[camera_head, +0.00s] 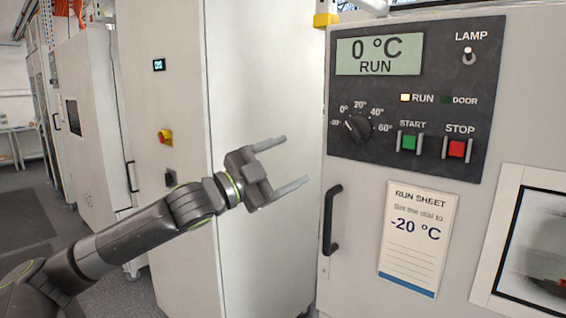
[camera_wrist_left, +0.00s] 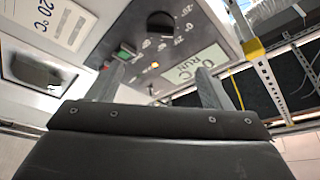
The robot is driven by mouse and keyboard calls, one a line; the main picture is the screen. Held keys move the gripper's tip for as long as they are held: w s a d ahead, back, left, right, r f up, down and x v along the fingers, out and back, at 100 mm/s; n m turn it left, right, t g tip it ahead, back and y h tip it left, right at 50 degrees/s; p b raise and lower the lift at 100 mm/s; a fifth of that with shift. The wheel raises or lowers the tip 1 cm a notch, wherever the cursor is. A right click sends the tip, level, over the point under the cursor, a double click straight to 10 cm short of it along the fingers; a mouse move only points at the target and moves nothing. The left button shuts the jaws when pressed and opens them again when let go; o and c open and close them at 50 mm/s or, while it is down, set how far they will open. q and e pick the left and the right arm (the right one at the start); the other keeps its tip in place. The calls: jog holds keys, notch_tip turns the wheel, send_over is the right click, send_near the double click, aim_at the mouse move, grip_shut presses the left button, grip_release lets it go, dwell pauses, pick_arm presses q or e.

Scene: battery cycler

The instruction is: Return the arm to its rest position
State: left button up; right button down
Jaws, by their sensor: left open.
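My left gripper (camera_head: 290,166) is open and empty in the head view. Its arm reaches in from the lower left, and its fingers point right toward the battery cycler, apart from the panel and handle. In the left wrist view its two fingers (camera_wrist_left: 157,85) stand apart with nothing between them. The control panel (camera_head: 400,180) reads 0 °C and RUN on its display (camera_head: 379,55). The dial (camera_head: 358,127) sits below the display. The RUN light is lit yellow and the DOOR light is dark. My right gripper is not in view.
The cycler's door handle (camera_head: 331,219) is right of my gripper. A run sheet (camera_head: 418,238) says to set the dial to -20 °C. A tall pale cabinet (camera_head: 262,75) stands behind my left arm. Open floor (camera_head: 115,292) shows at the lower left.

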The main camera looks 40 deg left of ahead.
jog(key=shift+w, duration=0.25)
